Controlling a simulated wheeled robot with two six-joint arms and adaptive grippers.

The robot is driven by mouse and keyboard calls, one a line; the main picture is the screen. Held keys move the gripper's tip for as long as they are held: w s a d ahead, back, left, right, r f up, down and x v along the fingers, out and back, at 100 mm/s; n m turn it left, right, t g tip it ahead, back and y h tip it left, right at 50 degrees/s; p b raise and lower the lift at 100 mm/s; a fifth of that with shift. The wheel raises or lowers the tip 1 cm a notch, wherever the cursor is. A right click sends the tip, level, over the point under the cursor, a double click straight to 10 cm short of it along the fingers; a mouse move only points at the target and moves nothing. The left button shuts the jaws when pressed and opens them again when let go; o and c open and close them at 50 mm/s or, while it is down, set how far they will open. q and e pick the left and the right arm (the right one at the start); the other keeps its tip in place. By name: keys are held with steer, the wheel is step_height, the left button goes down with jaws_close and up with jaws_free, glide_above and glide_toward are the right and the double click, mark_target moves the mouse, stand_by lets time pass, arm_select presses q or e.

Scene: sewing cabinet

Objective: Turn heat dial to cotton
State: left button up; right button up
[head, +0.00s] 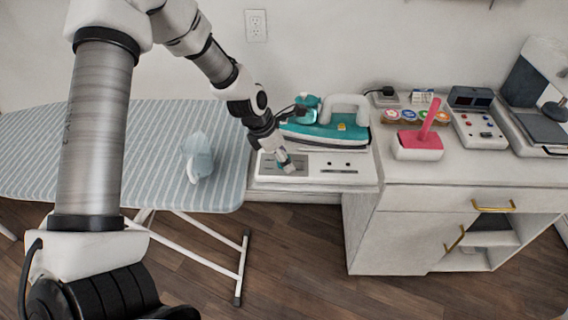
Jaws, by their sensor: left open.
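A teal and white iron (325,132) rests at the left end of the white cabinet. In front of it is a pale panel (345,168) with a grey area at its left and small dark marks at its right. A small yellow-orange spot (341,127) shows on the iron's side. I cannot tell which part is the heat dial, and no setting label is readable. My left gripper (287,168) is open, pointing down over the panel's left part; it hides some of it. I cannot tell whether it touches the panel. My right gripper is out of view.
A striped ironing board (75,160) with a pale blue object (199,157) on it stands left. On the cabinet top (465,168), a red-handled item (420,145), colourful spools (408,117), a control box (478,128) and a dark-bedded machine (545,125) stand right. Two brass handles show in front.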

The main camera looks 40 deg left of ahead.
arm_select(q)
steer(key=shift+s+r, duration=0.35)
steer(key=shift+s, duration=0.1)
steer(key=shift+c, duration=0.3)
steer(key=shift+w+f, duration=0.1)
steer(key=c, duration=1.1)
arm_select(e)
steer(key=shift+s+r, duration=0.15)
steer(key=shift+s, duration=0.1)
